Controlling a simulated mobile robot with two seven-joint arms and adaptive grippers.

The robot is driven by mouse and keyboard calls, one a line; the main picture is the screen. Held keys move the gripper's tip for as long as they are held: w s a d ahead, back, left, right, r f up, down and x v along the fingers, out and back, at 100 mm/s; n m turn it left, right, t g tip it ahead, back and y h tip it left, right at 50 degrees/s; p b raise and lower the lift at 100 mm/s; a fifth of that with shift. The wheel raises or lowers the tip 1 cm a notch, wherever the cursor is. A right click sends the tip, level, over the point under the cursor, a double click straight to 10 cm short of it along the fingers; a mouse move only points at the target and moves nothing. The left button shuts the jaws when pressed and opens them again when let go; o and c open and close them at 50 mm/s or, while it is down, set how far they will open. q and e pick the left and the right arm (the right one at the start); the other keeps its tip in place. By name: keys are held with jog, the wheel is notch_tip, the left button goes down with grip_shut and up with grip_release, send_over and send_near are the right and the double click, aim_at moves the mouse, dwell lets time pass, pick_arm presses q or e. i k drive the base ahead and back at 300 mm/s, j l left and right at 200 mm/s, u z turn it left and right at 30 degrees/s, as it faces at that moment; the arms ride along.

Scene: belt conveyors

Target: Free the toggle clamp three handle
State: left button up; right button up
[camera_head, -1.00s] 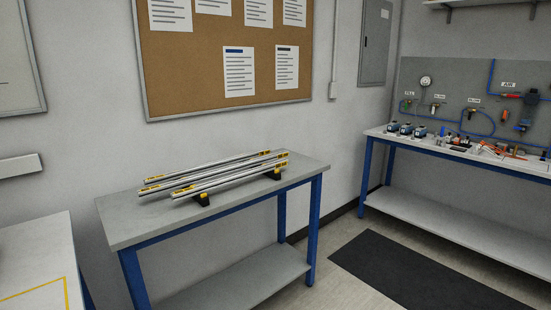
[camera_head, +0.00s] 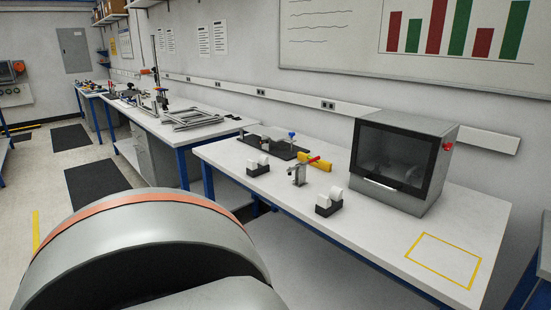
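A small metal device with a red-tipped handle (camera_head: 298,174), which looks like a toggle clamp, stands on the near white bench (camera_head: 232,156). A yellow piece (camera_head: 318,163) lies close behind it. I cannot read any number on it, and the state of its handle is too small to tell. Neither of my grippers is in view. A large grey rounded part with an orange band, likely my own body, fills the lower left.
A yellow outlined square (camera_head: 444,259) marks clear bench at the right.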

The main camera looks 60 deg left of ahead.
aim_at(318, 157)
jog(key=u, duration=0.5)
jog(key=j+u, duration=0.15)
jog(key=u, duration=0.85)
